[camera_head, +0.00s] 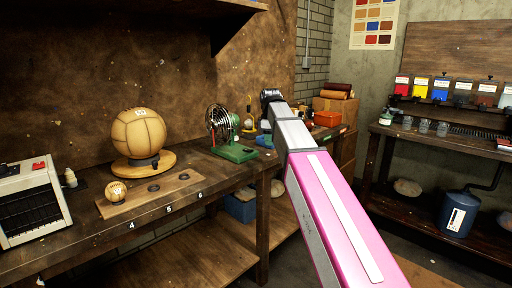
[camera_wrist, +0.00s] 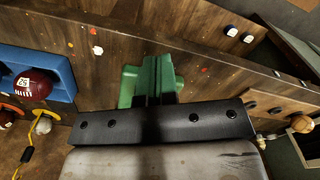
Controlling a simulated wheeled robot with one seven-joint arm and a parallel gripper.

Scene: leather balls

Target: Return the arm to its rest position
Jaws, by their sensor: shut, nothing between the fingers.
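My arm (camera_head: 335,220), with a pink and white link, reaches from the lower right of the head view toward the workbench. Its dark end, my gripper (camera_head: 270,97), is above the far part of the bench, right of the fan. In the wrist view a grey body and a black bolted bar (camera_wrist: 165,122) fill the lower middle. The fingertips are not clear there. My gripper is shut and holds nothing. A green object (camera_wrist: 150,85) shows beyond the bar; I cannot tell whether it touches.
The bench holds a large tan ball (camera_head: 139,132) on a wooden stand, a small ball (camera_head: 117,192) on a board and a fan (camera_head: 222,125) with a green base. A dark red ball (camera_wrist: 32,85) lies in a blue tray (camera_wrist: 62,64). Another bench (camera_head: 440,141) stands right.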

